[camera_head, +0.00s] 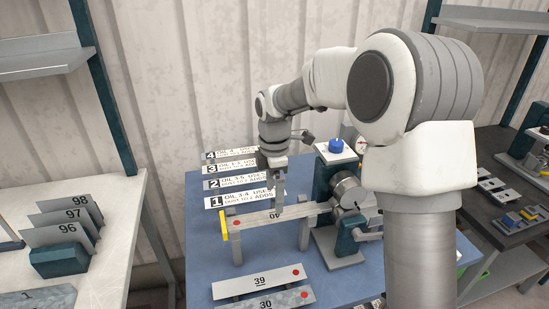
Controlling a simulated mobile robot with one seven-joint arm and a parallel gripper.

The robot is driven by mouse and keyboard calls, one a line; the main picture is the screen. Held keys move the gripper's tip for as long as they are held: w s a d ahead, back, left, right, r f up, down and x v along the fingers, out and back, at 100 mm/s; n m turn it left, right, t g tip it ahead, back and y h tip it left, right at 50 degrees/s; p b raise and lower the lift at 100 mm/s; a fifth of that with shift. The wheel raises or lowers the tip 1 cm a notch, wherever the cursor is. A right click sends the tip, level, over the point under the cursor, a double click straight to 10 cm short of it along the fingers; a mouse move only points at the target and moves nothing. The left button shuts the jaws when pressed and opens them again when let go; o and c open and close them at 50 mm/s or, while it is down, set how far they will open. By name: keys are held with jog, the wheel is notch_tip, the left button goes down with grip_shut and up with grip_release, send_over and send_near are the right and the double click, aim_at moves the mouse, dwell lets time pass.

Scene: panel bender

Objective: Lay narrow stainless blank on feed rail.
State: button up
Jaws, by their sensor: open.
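A narrow metallic strip (258,219) marked 40, with a red dot near its left end, lies along the top of the feed rail. The rail (237,248) stands on legs with a yellow end piece at its left, and runs right to the bender (346,195). My gripper (278,207) is open and points down at the middle of the strip. Its fingers reach the strip's height and hide part of it. I cannot tell whether they touch it.
Plates marked 39 (258,281) and 30 (268,302) lie in front on the blue table (200,262). Numbered label cards (238,183) stand behind the rail. A left bench (105,262) holds plates marked 96 to 98.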

notch_tip(320, 180, up, 12)
dwell(0.3)
jog(key=s+d+r+m+t, duration=0.2)
jog(key=s+d+r+m, duration=0.1)
jog(key=s+m, duration=0.3)
jog(key=s+d+r+m+t, duration=0.1)
jog(key=s+d+r+m, duration=0.2)
jog(key=s, duration=0.5)
jog(key=s+d+f+m+t, duration=0.1)
jog(key=s+d+f+m, duration=0.1)
jog(key=s+m, duration=0.3)
jog(key=s+d+f+m+t, duration=0.1)
jog(key=s+d+f+m, duration=0.1)
jog(key=s+m, duration=0.4)
jog(key=shift+s+d+f+t, duration=0.25)
jog(key=shift+s+f+t, duration=0.05)
jog(key=shift+s+f, duration=0.4)
